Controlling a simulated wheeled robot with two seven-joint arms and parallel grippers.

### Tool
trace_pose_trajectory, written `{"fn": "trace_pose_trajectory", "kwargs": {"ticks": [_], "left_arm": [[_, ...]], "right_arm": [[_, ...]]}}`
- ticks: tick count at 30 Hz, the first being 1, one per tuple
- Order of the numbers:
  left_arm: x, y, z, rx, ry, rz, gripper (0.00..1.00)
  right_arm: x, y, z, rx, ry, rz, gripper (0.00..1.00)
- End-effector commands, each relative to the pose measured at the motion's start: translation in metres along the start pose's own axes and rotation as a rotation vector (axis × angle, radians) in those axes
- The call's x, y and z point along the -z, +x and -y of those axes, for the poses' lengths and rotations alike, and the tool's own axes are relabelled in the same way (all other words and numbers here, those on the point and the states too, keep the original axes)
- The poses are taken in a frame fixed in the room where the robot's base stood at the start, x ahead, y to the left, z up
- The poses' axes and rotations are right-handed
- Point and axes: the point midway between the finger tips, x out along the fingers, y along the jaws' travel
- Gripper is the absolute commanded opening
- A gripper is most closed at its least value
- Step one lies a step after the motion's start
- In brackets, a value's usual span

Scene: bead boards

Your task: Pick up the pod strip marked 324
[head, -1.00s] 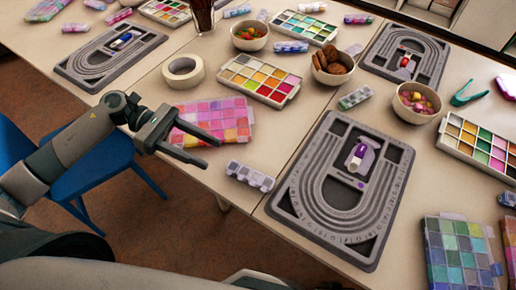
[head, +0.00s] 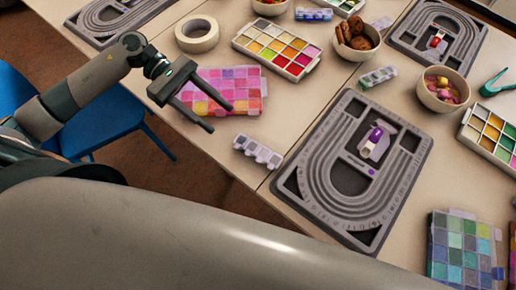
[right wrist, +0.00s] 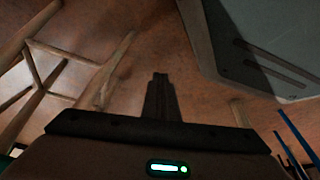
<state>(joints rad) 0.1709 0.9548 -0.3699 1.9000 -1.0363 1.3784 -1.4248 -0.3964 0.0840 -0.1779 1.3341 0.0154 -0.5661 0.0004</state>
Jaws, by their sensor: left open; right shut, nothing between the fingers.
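A pale grey-lavender pod strip (head: 257,151) lies near the table's front edge, left of the nearest bead board. A second pod strip (head: 377,77), greenish grey, lies behind that board. Another, bluish pod strip (head: 313,14) lies at the far side. No number is legible on any strip. My left gripper (head: 222,118) is open and empty above the front edge, up and left of the lavender strip and apart from it. It overlaps a pink-red bead case in the picture. My right gripper (right wrist: 160,75) is shut and empty, pointing at the floor in the right wrist view.
The grey bead board (head: 316,205) holds a purple-and-white item (head: 377,142). A blue chair (head: 120,125) is below the left arm.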

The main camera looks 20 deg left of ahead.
Motion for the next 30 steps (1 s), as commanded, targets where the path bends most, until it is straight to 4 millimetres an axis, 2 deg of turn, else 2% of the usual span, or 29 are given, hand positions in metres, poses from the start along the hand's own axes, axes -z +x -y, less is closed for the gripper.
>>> {"fn": "trace_pose_trajectory", "kwargs": {"ticks": [12, 16, 21, 30], "left_arm": [[-0.004, 0.071, 0.001, 0.002, -0.001, 0.005, 0.48], [-0.003, 0.09, 0.001, 0.002, 0.0, 0.003, 0.48], [-0.001, 0.101, 0.0, 0.0, 0.0, 0.001, 0.48], [-0.001, 0.102, 0.0, 0.0, -0.001, 0.0, 0.48]], "right_arm": [[0.024, -0.006, 0.014, 0.015, -0.013, -0.136, 0.0], [0.03, -0.008, 0.018, 0.02, -0.016, -0.173, 0.0], [0.033, -0.008, 0.021, 0.023, -0.018, -0.196, 0.0], [0.033, -0.008, 0.021, 0.023, -0.018, -0.198, 0.0]]}}
